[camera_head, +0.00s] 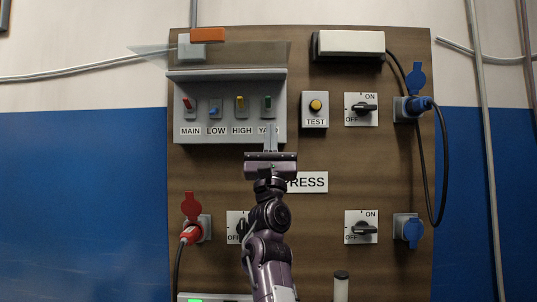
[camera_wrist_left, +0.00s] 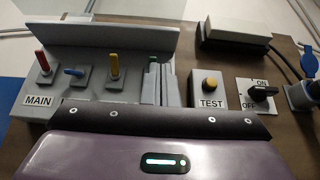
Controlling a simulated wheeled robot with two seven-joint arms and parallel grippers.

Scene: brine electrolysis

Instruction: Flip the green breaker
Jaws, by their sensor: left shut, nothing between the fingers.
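The green breaker (camera_head: 267,101) is the rightmost lever on the grey breaker panel (camera_head: 230,76); its lever appears to point up. The label under it is partly covered by my left gripper (camera_head: 270,137). That gripper is shut and empty, with its fingertips just below the green lever. In the left wrist view, the green lever's tip (camera_wrist_left: 153,59) shows just behind the shut fingers (camera_wrist_left: 157,83), which hide most of the breaker. I cannot tell whether they touch it. My right gripper is not in view.
Red (camera_head: 187,103), blue (camera_head: 213,111) and yellow (camera_head: 240,101) levers stand left of the green one. A clear cover (camera_head: 235,54) is raised above the panel. A yellow TEST button (camera_head: 315,105) and a rotary switch (camera_head: 365,108) are to the right.

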